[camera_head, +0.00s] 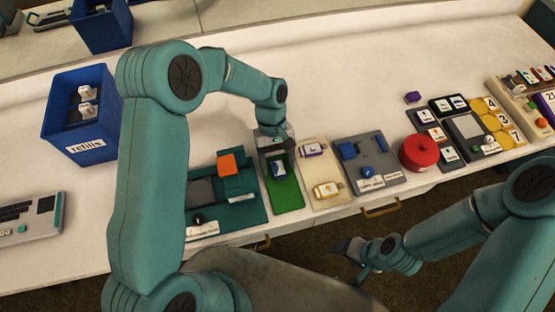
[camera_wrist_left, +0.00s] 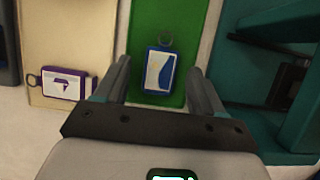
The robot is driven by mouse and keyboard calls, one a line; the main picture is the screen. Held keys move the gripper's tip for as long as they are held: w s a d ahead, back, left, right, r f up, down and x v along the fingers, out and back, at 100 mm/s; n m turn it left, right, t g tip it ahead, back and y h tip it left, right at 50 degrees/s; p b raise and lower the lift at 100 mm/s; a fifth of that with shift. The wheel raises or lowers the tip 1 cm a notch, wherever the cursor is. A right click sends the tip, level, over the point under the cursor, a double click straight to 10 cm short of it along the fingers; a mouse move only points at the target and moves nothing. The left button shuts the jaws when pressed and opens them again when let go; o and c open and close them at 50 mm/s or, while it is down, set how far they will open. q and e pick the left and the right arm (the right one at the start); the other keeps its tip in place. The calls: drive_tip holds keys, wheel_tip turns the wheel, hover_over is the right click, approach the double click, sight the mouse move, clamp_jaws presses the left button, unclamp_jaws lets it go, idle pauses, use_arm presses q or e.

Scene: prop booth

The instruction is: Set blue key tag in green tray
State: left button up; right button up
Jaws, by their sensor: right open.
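The blue key tag (camera_head: 279,168) has a white face and a small ring. It lies on the green tray (camera_head: 289,196), and in the left wrist view the tag (camera_wrist_left: 158,74) lies flat on the tray's green surface (camera_wrist_left: 172,22). My left gripper (camera_head: 276,150) is over the far part of the tray. In the left wrist view its fingers are spread, one on each side of the tag, with visible gaps to it. My right gripper (camera_head: 350,250) is open and empty, in front of the table edge, away from the trays.
A cream tray (camera_head: 318,170) beside the green one holds a purple tag (camera_head: 312,150) and a yellow tag (camera_head: 326,190). A teal organiser (camera_head: 240,208) stands left. A blue refills bin (camera_head: 88,150) and a red round container (camera_head: 419,152) stand farther out.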

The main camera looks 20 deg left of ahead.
use_arm(q)
drive_tip(key=v, duration=1.6)
drive_tip(key=shift+b, duration=0.35)
drive_tip(key=shift+w+a+r, duration=0.1)
drive_tip(key=shift+w, duration=0.05)
